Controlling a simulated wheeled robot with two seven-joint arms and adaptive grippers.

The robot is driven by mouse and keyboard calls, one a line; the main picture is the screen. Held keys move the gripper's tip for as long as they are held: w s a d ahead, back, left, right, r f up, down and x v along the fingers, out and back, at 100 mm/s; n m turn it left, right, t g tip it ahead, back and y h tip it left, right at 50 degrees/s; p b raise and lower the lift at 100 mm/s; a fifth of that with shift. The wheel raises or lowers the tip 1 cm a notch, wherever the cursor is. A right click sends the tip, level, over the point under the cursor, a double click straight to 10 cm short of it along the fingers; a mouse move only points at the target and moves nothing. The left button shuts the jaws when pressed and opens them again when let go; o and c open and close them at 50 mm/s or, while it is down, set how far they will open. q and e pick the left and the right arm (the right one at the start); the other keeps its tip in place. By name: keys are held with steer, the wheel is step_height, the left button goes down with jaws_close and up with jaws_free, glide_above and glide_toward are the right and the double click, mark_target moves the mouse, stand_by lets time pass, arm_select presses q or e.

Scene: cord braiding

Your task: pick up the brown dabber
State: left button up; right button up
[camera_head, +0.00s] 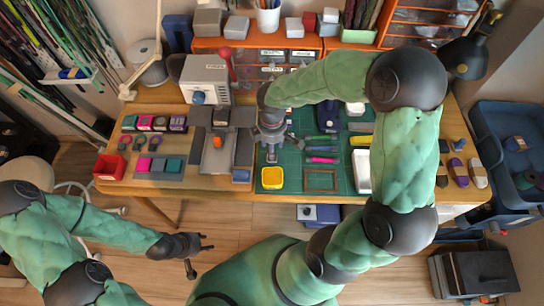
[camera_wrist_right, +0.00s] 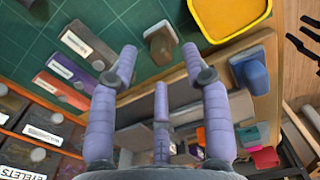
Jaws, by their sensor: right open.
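A small brown-grey block with a knob-like end, which I take for the brown dabber (camera_wrist_right: 160,42), lies on the green mat (camera_wrist_right: 113,20) in the right wrist view. It is just beyond my right gripper's (camera_wrist_right: 160,72) spread fingers, apart from them. In the head view my right gripper (camera_head: 271,143) hangs over the left part of the mat and largely hides that spot. The right gripper is open and empty. My left gripper (camera_head: 203,250) is off the table's front edge, low at the left, with its fingers apart and nothing in them.
A yellow tray (camera_head: 272,178) sits at the mat's front left, with a blue block (camera_head: 241,175) beside it. A grey press-like tool (camera_head: 217,150) stands left of the mat. Labelled drawers (camera_head: 272,54) stand behind.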

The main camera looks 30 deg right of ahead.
step_height(320, 180, down, 5)
steer(key=shift+r+b, duration=0.15)
steer(key=shift+b, duration=1.05)
steer(key=shift+r, duration=0.1)
steer(key=shift+s, duration=0.1)
steer(key=shift+c, duration=0.3)
jaws_close()
